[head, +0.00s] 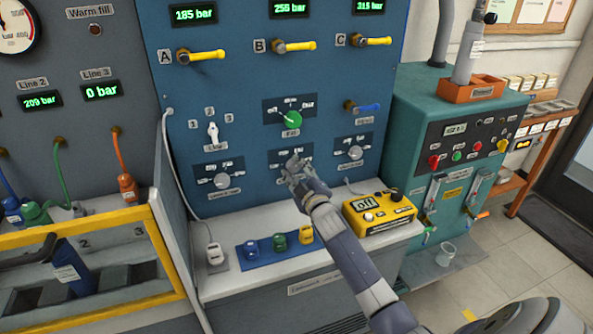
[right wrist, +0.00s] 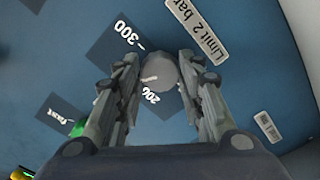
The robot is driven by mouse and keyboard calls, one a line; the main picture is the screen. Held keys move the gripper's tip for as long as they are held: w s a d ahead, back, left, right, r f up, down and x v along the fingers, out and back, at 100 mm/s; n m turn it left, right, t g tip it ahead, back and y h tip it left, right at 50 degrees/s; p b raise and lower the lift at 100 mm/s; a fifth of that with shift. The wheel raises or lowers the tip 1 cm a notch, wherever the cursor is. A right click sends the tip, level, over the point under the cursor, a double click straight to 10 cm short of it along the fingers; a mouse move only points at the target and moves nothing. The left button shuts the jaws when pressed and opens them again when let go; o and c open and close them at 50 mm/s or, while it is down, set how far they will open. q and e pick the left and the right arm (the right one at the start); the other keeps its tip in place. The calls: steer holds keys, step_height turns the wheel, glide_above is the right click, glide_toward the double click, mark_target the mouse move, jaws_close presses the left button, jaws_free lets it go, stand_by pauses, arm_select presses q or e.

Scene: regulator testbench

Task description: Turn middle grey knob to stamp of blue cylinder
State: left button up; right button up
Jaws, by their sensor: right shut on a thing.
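The middle grey knob (right wrist: 160,74) sits on a dark scale plate on the blue panel, with "300", "200" and a "Limit 2 bar" label around it in the right wrist view. My right gripper (head: 296,168) is shut on this knob, with one finger on each side, and hides most of it in the head view. I cannot clearly read the knob's pointer. A dark blue cylinder (head: 70,268) with a white label stands tilted in the yellow-framed rack at the left; its stamp is too small to read. My left gripper is not in view.
Grey knobs sit left (head: 221,180) and right (head: 355,153) of the middle one. A green knob (head: 292,122) is just above. Below are a yellow box (head: 378,214) and a blue tray (head: 278,246) with small coloured items. A teal machine (head: 450,110) stands at the right.

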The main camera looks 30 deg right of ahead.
stand_by(0.4)
steer(key=o, duration=1.1)
steer(key=shift+c, duration=0.2)
steer(key=shift+s, duration=0.1)
steer(key=v, duration=1.1)
steer(key=shift+s, duration=0.4)
steer(key=shift+a+f, duration=0.1)
steer(key=shift+a, duration=0.1)
